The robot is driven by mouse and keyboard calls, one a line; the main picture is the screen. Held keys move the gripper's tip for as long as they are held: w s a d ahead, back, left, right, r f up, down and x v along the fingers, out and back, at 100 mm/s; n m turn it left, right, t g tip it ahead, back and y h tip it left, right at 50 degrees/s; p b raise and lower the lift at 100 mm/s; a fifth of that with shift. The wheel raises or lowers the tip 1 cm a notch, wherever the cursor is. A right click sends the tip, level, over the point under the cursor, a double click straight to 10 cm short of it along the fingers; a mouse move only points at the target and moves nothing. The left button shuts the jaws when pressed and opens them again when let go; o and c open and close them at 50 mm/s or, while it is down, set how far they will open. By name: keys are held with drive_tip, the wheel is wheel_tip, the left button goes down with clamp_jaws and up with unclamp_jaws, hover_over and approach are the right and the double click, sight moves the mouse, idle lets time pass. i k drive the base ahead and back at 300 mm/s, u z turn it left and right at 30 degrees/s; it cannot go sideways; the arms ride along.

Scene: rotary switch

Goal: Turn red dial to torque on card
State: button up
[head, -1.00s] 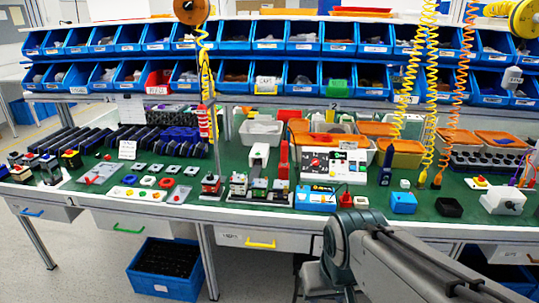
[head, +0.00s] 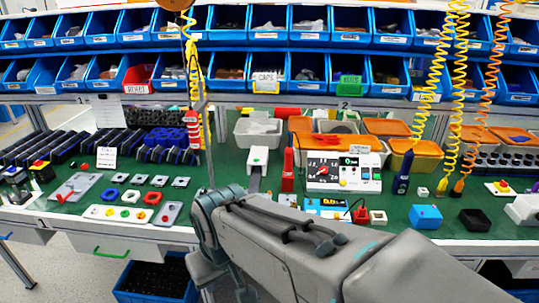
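A white control box (head: 344,184) stands on the green bench right of centre, with a black dial face (head: 327,169) at its left that shows some red; the pointer setting is too small to read. A small white label (head: 360,149) stands at its top right. A white card (head: 106,157) with dark writing stands on the bench at the left; its text is not legible. Rings and knobs lie on plates at the left, including a red one (head: 153,198). My arm crosses the lower middle; my gripper is not visible.
A blue box with a digital display (head: 327,204) sits before the control box, partly behind my arm. A white device (head: 258,158) and red bottle (head: 288,170) stand left of it. Coiled yellow cables (head: 459,100) hang at the right. Blue bins line the shelves.

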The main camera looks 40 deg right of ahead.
sight(323, 170)
drive_tip(key=z, duration=0.45)
drive_tip(key=i, duration=1.1)
drive_tip(key=z, duration=0.75)
